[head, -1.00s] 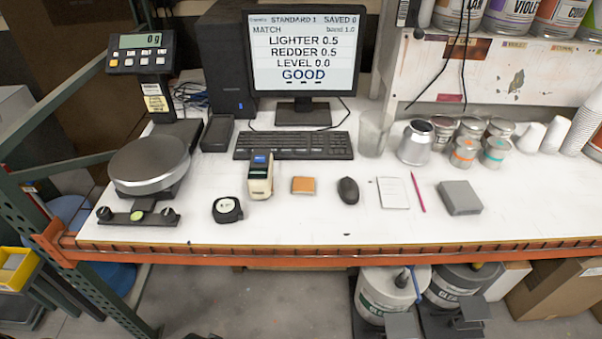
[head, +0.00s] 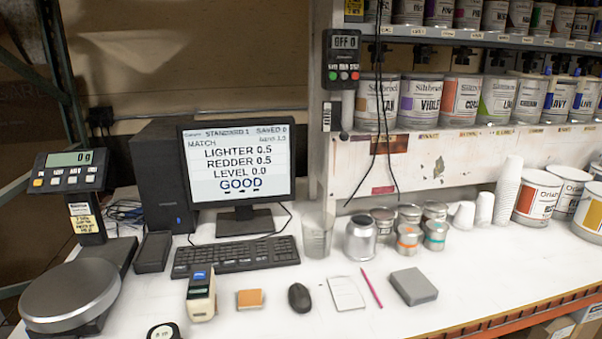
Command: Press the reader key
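Neither of my grippers is in view.
An orange block (head: 250,299), a black mouse (head: 299,297), a white card (head: 346,293), a pink pencil (head: 372,288) and a grey box (head: 413,287) lie right of the reader. A scale (head: 70,293) stands left; the keyboard (head: 236,256) is behind.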

